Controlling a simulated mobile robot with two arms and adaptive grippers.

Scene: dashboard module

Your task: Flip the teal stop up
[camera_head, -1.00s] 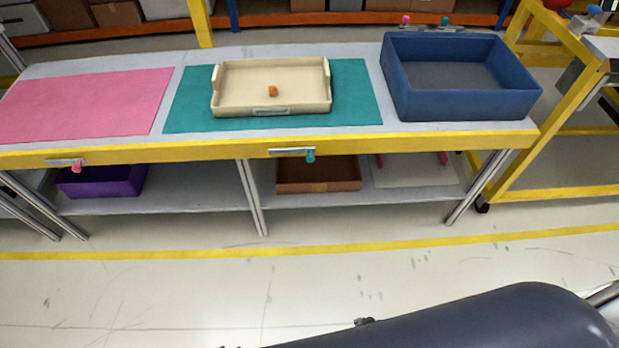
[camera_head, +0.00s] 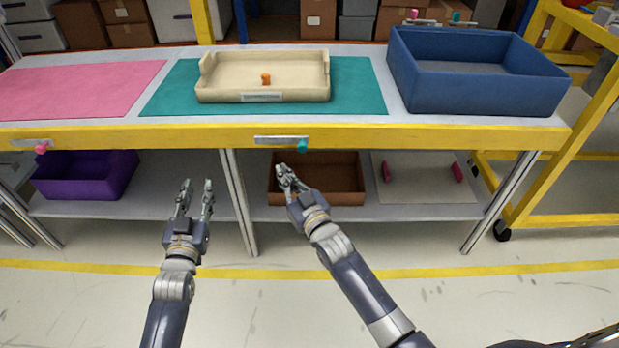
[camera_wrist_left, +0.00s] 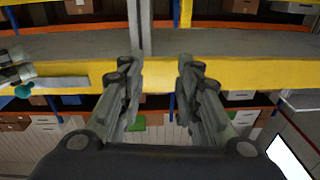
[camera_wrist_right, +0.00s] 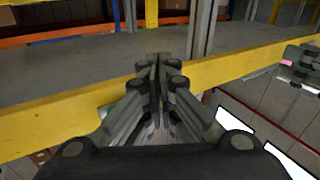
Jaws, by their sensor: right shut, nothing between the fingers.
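The teal stop (camera_head: 302,146) hangs low at the right end of a metal plate (camera_head: 280,140) on the yellow front edge of the bench. It also shows at the left of the left wrist view (camera_wrist_left: 22,90). My right gripper (camera_head: 284,169) is shut and empty, just below and left of the teal stop, apart from it, in front of the brown box. Its fingers meet in the right wrist view (camera_wrist_right: 157,62). My left gripper (camera_head: 195,183) is open and empty, lower and further left, with its fingers apart in the left wrist view (camera_wrist_left: 158,68).
A pink stop (camera_head: 41,148) is on the same yellow edge at the left. A cream tray (camera_head: 213,95) with an orange piece (camera_head: 266,78) stands on the teal mat (camera_head: 360,95). A blue bin (camera_head: 480,92) is at right. The lower shelf holds a purple bin (camera_head: 80,181) and brown box (camera_head: 335,198).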

